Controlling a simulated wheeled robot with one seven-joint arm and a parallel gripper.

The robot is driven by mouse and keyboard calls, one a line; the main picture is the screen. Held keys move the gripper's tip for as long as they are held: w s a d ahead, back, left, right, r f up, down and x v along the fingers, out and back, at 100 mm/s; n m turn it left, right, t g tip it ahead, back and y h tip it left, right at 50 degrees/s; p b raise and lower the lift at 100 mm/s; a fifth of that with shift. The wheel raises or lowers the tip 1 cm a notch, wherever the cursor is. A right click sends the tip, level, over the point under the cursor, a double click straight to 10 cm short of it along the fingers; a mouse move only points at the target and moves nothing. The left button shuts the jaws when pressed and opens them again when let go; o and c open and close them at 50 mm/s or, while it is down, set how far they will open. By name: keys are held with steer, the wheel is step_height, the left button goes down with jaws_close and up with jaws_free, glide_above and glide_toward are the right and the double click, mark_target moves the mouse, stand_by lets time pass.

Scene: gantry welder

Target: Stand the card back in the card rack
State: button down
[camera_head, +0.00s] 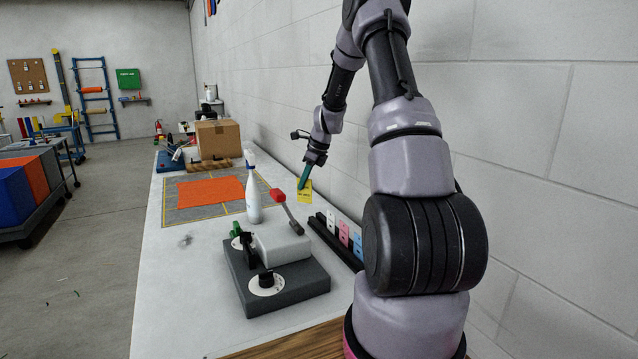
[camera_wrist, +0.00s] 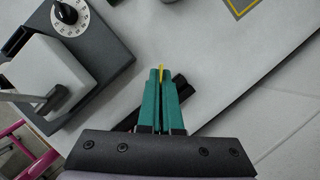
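The yellow card (camera_head: 303,194) is held upright in my gripper (camera_head: 305,177), above the back of the bench near the wall. In the wrist view, my gripper's green fingers (camera_wrist: 162,76) are close together, with the card's thin yellow edge (camera_wrist: 161,69) between their tips. The black card rack (camera_head: 334,249) lies along the wall side of the bench, nearer than the card. White, pink and blue cards stand in it. In the wrist view, part of a dark rack (camera_wrist: 184,90) shows behind the fingers, which hide much of it.
A dark machine (camera_head: 275,287) with dials and a red-ended lever (camera_head: 280,197) stands left of the rack. A white spray bottle (camera_head: 253,196) stands behind it. An orange cloth (camera_head: 211,191) and a cardboard box (camera_head: 218,139) are farther back. The block wall (camera_head: 500,100) bounds the right side.

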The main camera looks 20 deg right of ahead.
steer(key=d+f+m+t+h, duration=0.1)
steer(key=d+m+h, duration=0.2)
steer(key=d+m, duration=0.45)
steer(key=shift+m, duration=0.75)
steer(key=shift+w+a+f, duration=0.1)
steer(key=shift+a+f, duration=0.1)
steer(key=shift+f, duration=1.25)
steer(key=shift+w+a+f, duration=0.1)
steer(key=shift+a+f, duration=0.15)
steer(key=shift+f, duration=1.25)
steer(key=shift+w+a+f, duration=0.1)
steer(key=shift+a+f, duration=0.1)
steer(key=shift+f, duration=1.25)
steer(key=c, duration=1)
jaws_free()
steer(key=shift+s+r, duration=0.1)
